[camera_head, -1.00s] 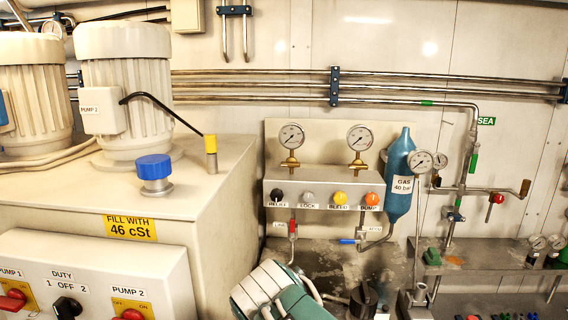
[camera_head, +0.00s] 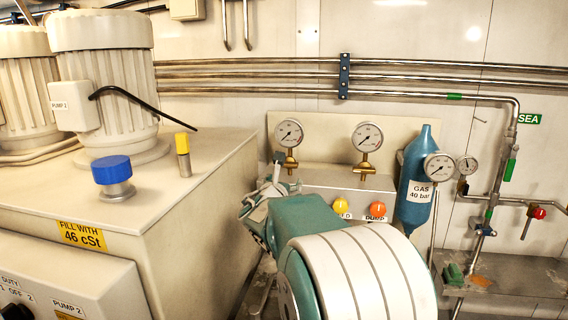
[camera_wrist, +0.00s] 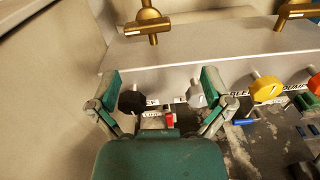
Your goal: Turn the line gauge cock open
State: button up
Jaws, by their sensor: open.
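The line gauge cock is hidden behind my arm in the head view. In the wrist view its red handle (camera_wrist: 169,118) shows beside a small label that seems to read LINE, low between my fingers and just beyond the gripper body. My gripper (camera_wrist: 159,84) is open and empty, its green-padded fingers spread wide. In the head view my gripper (camera_head: 268,188) is in front of the left part of the gauge panel (camera_head: 325,178). A black knob (camera_wrist: 131,101) and a grey knob (camera_wrist: 198,93) show near the left and right fingers; contact cannot be told.
A yellow knob (camera_head: 340,205) and an orange knob (camera_head: 377,209) stick out of the panel to the right. A blue handle (camera_wrist: 243,122) lies below them. Gauges (camera_head: 289,134) stand above. The blue gas bottle (camera_head: 415,185) is right; the tank (camera_head: 150,200) is left.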

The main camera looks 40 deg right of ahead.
aim_at(288, 165)
jog(key=shift+n+t, duration=0.3)
jog(key=shift+n, duration=0.3)
jog(key=x, duration=0.9)
jog(key=shift+w, duration=0.65)
jog(key=shift+w+r, duration=0.1)
jog(key=shift+r, duration=0.05)
jog(key=shift+w+a+r, duration=0.1)
jog(key=shift+a+r, duration=0.1)
jog(key=shift+a, duration=0.2)
jog(key=shift+d, duration=0.2)
jog(key=shift+w+d+f, duration=0.25)
jog(key=shift+d+f, duration=0.05)
jog(key=shift+d, duration=0.25)
jog(key=c, duration=0.7)
jog(key=shift+w+d, duration=0.1)
jog(key=shift+d, duration=0.2)
jog(key=shift+c, duration=0.4)
jog(key=shift+a+f, duration=0.1)
jog(key=shift+f, duration=0.05)
